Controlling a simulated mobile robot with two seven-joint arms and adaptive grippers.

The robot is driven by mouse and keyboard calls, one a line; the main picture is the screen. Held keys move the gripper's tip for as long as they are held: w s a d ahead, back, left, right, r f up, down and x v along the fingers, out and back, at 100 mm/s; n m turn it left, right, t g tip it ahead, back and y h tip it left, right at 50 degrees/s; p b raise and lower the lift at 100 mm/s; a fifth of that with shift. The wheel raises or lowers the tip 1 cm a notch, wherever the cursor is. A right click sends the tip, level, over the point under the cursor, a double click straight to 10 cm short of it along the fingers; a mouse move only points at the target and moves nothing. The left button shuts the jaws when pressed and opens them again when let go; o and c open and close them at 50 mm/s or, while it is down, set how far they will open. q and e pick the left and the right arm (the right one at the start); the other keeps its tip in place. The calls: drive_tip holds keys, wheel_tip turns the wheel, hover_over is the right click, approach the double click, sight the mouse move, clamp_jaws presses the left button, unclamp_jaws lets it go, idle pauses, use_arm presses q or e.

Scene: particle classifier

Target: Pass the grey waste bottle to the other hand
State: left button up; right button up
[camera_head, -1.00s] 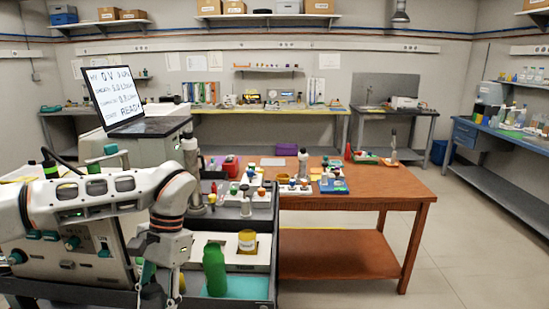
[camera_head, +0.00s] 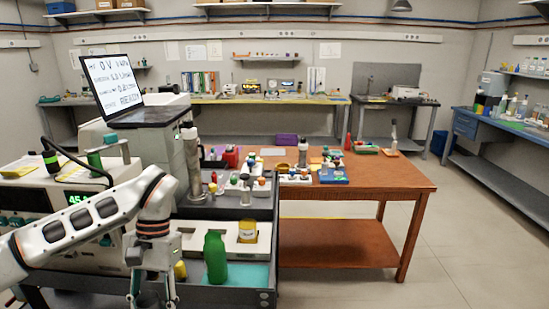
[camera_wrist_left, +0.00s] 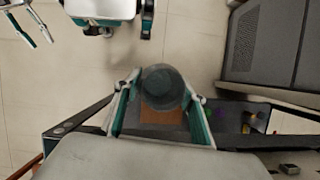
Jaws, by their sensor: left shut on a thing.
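The grey waste bottle (camera_wrist_left: 163,87) shows in the left wrist view as a dark grey round shape, seen end-on. It sits between the teal-lined fingers of my left gripper (camera_wrist_left: 160,105), which is shut on it. In the head view my left gripper (camera_head: 152,296) points down at the bottom edge, left of the dark tray cart; the bottle cannot be made out there. In the upper left of the left wrist view, my right gripper (camera_wrist_left: 34,40) has its two fingers apart, with nothing between them. It is clear of the bottle.
A dark cart (camera_head: 230,296) holds a green bottle (camera_head: 215,258) and a yellow-labelled jar (camera_head: 247,231). An instrument (camera_head: 25,205) stands at the left. Behind is a wooden table (camera_head: 390,185) with small items. Floor at the right is clear.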

use_arm(q)
drive_tip(key=shift+r+n+h, duration=0.1)
drive_tip(key=shift+n+h, duration=0.2)
drive_tip(key=shift+n, duration=0.4)
idle(3.0)
